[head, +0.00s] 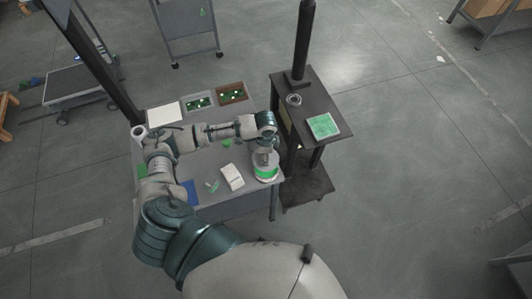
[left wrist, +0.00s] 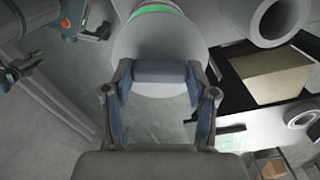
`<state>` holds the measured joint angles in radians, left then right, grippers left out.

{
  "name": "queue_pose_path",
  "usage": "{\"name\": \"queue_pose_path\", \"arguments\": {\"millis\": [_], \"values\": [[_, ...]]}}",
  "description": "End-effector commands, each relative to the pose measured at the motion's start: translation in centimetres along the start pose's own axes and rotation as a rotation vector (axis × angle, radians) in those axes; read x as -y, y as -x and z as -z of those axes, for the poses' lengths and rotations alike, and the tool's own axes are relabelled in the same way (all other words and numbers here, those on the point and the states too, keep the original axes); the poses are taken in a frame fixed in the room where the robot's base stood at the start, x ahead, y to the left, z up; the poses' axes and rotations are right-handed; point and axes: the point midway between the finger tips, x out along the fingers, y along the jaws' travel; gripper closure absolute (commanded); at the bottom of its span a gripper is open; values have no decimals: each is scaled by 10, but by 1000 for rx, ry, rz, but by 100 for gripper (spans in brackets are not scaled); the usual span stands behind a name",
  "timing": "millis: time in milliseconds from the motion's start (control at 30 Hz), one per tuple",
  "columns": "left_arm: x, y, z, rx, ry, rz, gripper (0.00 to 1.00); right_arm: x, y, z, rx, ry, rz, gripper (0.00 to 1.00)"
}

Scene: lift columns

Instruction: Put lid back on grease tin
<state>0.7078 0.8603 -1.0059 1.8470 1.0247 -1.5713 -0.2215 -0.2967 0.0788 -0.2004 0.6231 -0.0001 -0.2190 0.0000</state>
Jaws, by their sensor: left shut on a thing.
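The grease tin (head: 267,174) is pale with a green band and stands at the right end of the grey table. My left gripper (head: 265,153) points down over it and is shut on a grey part at its top. In the left wrist view, my left gripper (left wrist: 160,98) has a blue-grey bar (left wrist: 160,72) between its fingers. A round pale body with a green band (left wrist: 152,10) lies right beyond them. The arm partly hides the tin's top, so I cannot tell whether the lid touches the rim. My right gripper does not show.
A white box (head: 232,177) and small green items (head: 212,186) lie left of the tin. A dark stand (head: 340,110) with a green pad (head: 323,126) and a ring (head: 294,99) is close on the right.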

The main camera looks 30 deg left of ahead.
Motion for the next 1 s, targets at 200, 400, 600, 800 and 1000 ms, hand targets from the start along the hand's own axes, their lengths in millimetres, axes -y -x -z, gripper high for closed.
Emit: {"name": "queue_pose_path", "arguments": {"millis": [200,400,600,800,1000], "values": [[-1,-17,2,1,1,1,77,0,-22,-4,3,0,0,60],[0,-33,0,-1,1,1,77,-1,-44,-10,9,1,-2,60],[-1,-47,0,0,2,-2,77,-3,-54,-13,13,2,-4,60],[-1,-59,0,-1,1,-2,77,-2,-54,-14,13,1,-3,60],[-1,-60,1,0,1,-1,77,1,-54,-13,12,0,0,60]]}}
